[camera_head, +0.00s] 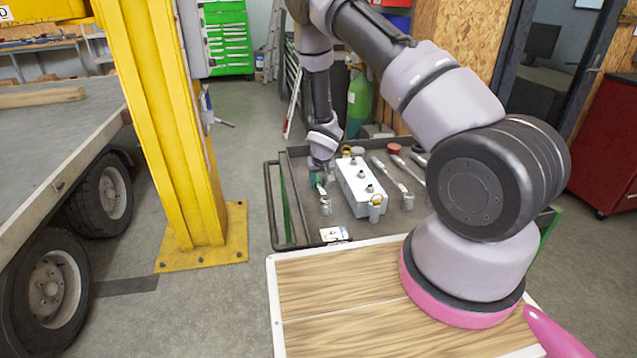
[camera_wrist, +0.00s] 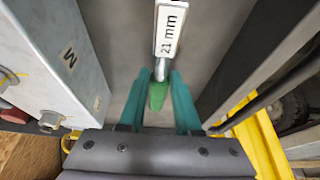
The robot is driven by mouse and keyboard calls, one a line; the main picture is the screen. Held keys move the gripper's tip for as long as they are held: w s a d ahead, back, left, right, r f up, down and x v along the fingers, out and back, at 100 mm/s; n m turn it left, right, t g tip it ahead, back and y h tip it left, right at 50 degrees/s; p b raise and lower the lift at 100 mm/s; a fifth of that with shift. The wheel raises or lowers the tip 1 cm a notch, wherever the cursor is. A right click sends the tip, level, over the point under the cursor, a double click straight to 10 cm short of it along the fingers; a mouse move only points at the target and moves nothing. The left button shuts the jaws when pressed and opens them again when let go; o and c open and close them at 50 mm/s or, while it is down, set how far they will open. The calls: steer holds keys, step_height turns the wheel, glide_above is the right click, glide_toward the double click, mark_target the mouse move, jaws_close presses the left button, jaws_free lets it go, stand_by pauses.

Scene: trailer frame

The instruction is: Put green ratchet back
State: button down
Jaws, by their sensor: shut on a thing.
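My gripper (camera_head: 318,172) is low over the left part of the dark tool tray (camera_head: 290,160), just left of the white box (camera_head: 349,181). In the wrist view its two teal fingers (camera_wrist: 159,80) are shut on the green ratchet (camera_wrist: 157,97). The ratchet's green handle lies between the fingers and its metal shank points away from my wrist. A white "21 mm" label (camera_wrist: 168,32) shows beyond the shank; I cannot tell whether it is fixed to the ratchet. The fingers hide part of the handle.
The tray has a raised rim. A card (camera_head: 334,234) lies near its front. A yellow post (camera_head: 175,130) and a trailer stand to the left.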

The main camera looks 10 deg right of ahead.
steer(key=c, duration=0.6)
jaws_free()
steer(key=v, duration=1.2)
step_height(320, 180, up, 15)
steer(key=m, duration=0.2)
glide_above(321, 189)
steer(key=s+d, duration=0.2)
steer(key=d, duration=0.2)
steer(key=s+d+r+m+t, duration=0.1)
steer(key=s+r, duration=0.2)
steer(key=r, duration=0.3)
steer(key=s+d+r, duration=0.2)
steer(key=r, duration=0.3)
steer(key=s+r+t+y, duration=0.1)
steer(key=s+r, duration=0.6)
steer(key=s, duration=0.4)
steer(key=s+a+r+m+y, duration=0.1)
steer(key=s+r, duration=0.6)
steer(key=s, duration=0.4)
steer(key=shift+r+t, duration=0.3)
steer(key=shift+t, duration=0.1)
